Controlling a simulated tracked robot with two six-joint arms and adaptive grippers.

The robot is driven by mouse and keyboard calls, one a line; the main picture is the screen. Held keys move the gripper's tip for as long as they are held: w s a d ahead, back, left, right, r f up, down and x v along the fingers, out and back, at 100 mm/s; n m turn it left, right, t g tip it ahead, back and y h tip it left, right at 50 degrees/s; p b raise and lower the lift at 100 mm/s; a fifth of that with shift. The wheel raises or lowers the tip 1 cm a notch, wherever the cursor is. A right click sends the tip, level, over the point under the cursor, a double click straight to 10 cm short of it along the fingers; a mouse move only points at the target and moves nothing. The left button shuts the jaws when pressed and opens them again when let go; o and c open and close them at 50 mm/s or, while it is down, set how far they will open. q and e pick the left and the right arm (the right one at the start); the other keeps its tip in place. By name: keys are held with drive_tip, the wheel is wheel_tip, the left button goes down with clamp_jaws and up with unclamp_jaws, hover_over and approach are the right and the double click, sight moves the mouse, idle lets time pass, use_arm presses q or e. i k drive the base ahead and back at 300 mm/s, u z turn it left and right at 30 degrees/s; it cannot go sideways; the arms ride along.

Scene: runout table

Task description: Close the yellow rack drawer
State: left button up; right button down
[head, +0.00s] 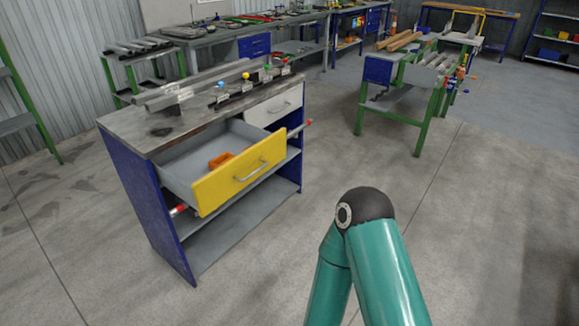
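The yellow rack drawer (240,172) is pulled out from the blue-sided bench (150,208), below its grey worktop. An orange object (221,160) lies inside the open drawer. One of my arms, with teal links and a dark joint, stands at the lower middle right, apart from the drawer. Neither of my grippers is in the head view.
A closed white drawer (274,107) sits beside the yellow one in the same bench. Long metal rails and coloured knobs are on the worktop. A green-legged table (420,98) stands at the back right. The floor in front of the bench is clear.

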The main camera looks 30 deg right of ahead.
sight(183, 168)
drive_tip(key=z, duration=0.7)
drive_tip(key=i, duration=1.8)
drive_tip(key=u, duration=0.8)
